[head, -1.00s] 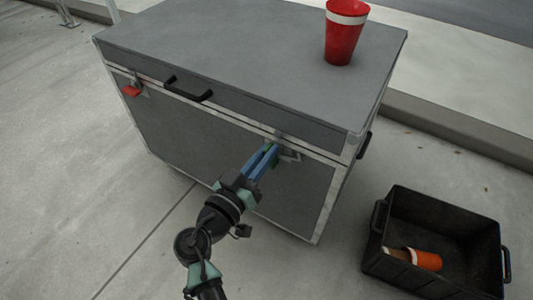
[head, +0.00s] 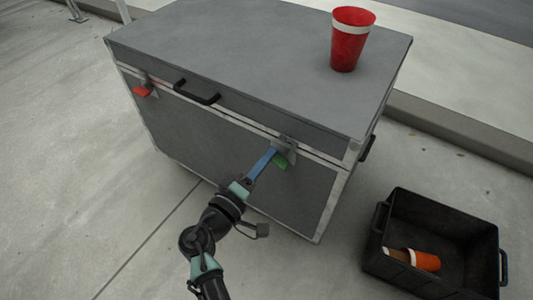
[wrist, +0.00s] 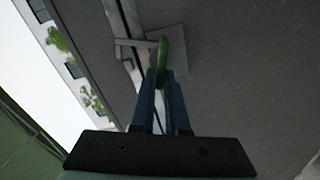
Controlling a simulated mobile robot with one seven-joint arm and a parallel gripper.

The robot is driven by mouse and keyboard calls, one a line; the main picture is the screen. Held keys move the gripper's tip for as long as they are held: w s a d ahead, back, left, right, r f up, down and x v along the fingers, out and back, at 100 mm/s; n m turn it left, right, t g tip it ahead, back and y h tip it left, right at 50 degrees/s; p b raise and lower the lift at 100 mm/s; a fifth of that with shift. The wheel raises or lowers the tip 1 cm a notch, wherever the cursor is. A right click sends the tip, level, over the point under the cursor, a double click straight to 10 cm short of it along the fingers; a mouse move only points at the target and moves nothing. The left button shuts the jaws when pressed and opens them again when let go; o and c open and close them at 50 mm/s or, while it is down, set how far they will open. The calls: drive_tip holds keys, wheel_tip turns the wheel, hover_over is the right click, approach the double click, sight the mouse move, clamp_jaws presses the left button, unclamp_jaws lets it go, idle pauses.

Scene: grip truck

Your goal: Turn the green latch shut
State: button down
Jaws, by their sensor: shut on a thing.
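The green latch (head: 281,160) sits on the front of a grey case (head: 225,130), near the right end, just below the lid seam. Its metal plate (head: 288,147) shows behind it. My gripper (head: 272,155) reaches it from the front left, with its blue fingers at the latch. In the wrist view the green latch (wrist: 163,54) stands between the tips of my two fingers (wrist: 161,75), which are shut on it. The fingers hide part of the latch. A red latch (head: 142,91) is on the left end of the same front.
A red cup (head: 351,45) with a white band stands on the case lid. A black handle (head: 197,92) juts from the front. A black crate (head: 383,240) with an orange-and-white item (head: 424,260) stands on the ground at right. Ground in front is clear.

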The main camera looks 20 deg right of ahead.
drive_tip(key=shift+f+n+p, duration=0.15)
drive_tip(key=shift+n+p, duration=0.15)
drive_tip(key=shift+n, duration=0.65)
drive_tip(key=shift+f+n+p, duration=0.15)
drive_tip(key=shift+n+p, duration=0.15)
drive_tip(key=shift+n, duration=0.65)
drive_tip(key=c, duration=0.9)
unclamp_jaws()
drive_tip(key=p+v, duration=0.4)
drive_tip(key=v, duration=0.9)
